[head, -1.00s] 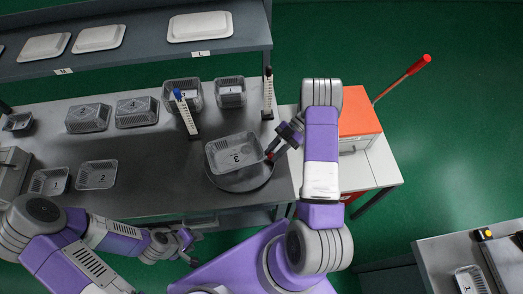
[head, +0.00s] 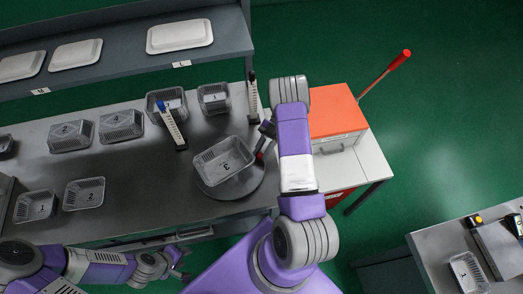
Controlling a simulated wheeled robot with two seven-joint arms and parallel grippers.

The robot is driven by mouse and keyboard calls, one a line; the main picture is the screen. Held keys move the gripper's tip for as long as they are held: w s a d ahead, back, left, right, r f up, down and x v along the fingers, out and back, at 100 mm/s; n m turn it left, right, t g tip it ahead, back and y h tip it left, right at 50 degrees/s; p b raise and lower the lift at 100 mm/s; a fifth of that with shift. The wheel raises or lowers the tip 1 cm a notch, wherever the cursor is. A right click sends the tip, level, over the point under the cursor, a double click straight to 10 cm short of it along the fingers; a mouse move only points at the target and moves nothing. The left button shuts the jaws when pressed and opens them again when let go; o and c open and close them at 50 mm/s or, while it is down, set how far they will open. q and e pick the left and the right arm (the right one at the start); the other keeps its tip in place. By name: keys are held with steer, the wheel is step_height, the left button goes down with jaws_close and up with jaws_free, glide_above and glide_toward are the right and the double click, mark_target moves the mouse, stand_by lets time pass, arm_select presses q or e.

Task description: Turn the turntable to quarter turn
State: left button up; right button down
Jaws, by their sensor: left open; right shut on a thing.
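The turntable (head: 232,195) is a dark round disc near the right end of the grey workbench. A clear tray marked 3 (head: 224,160) sits on it, tilted in the picture and covering much of the disc. A red handle (head: 259,156) shows at the turntable's upper right edge. My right gripper (head: 264,143) is shut at this red handle; the arm partly hides the fingers. My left gripper (head: 183,267) is open and empty near the bench's front edge, low and left of the turntable.
Several clear trays (head: 121,125) stand on the bench to the left. A blue-topped upright scale (head: 173,128) and a black-topped one (head: 252,95) stand behind the turntable. An orange-topped box (head: 335,112) with a red lever (head: 386,75) is right of my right arm.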

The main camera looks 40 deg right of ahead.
steer(key=c, duration=1.2)
jaws_free()
steer(key=shift+f, duration=0.1)
steer(key=shift+d, duration=0.1)
steer(key=v, duration=0.6)
steer(key=shift+d, duration=0.15)
steer(key=shift+w+d+r, duration=0.2)
steer(key=shift+d+r, duration=0.15)
steer(key=shift+d, duration=0.15)
